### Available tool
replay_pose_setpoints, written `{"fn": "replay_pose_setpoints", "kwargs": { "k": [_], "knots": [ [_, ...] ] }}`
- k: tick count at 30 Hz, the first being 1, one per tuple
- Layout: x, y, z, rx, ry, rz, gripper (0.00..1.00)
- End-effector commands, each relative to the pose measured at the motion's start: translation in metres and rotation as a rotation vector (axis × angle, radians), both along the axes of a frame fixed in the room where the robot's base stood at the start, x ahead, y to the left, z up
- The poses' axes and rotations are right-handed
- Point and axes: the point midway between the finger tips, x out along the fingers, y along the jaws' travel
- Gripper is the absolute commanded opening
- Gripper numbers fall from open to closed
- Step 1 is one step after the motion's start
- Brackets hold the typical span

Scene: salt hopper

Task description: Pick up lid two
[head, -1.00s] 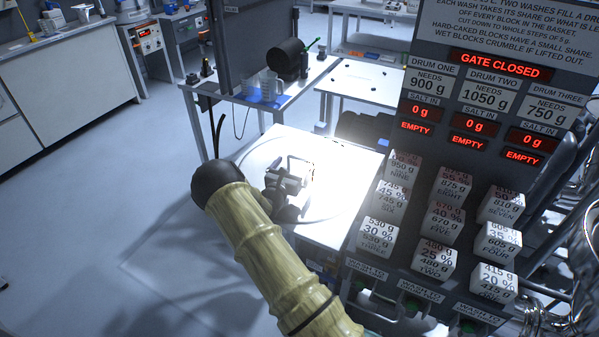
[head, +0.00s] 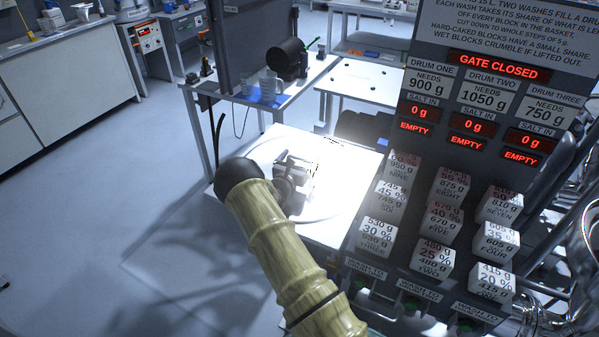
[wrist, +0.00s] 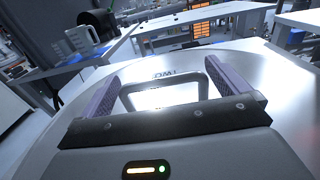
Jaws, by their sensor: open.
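Lid two is a broad, pale round disc (head: 262,152) lying on a brightly lit white table. In the wrist view the disc (wrist: 285,112) fills much of the frame, and the upside-down word TWO shows on it beyond the fingers. A dark, angular loop handle (wrist: 219,76) stands on the lid. My gripper (wrist: 163,74) is open, with one purple-padded finger on each side of the handle; I cannot tell whether either touches it. In the head view my gripper (head: 298,166) is over the lid and hides its handle and middle.
A dark panel (head: 480,100) with drum readouts and several numbered white blocks stands close on the right. Behind is a bench (head: 300,80) with clear beakers (head: 268,82) and a black cylinder (head: 287,57).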

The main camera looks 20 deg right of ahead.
Motion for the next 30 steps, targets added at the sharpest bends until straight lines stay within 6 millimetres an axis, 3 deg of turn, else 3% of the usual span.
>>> {"fn": "replay_pose_setpoints", "kwargs": {
  "k": [5, 6, 18, 30],
  "knots": [
    [0.000, 0.000, 0.000, 0.000, 0.000, 0.000, 1.00],
    [0.000, 0.000, 0.000, 0.000, 0.000, 0.000, 0.96],
    [0.001, 0.000, 0.003, -0.003, -0.005, 0.000, 0.21],
    [0.002, 0.002, 0.011, -0.003, -0.007, 0.004, 0.21]
  ]
}}
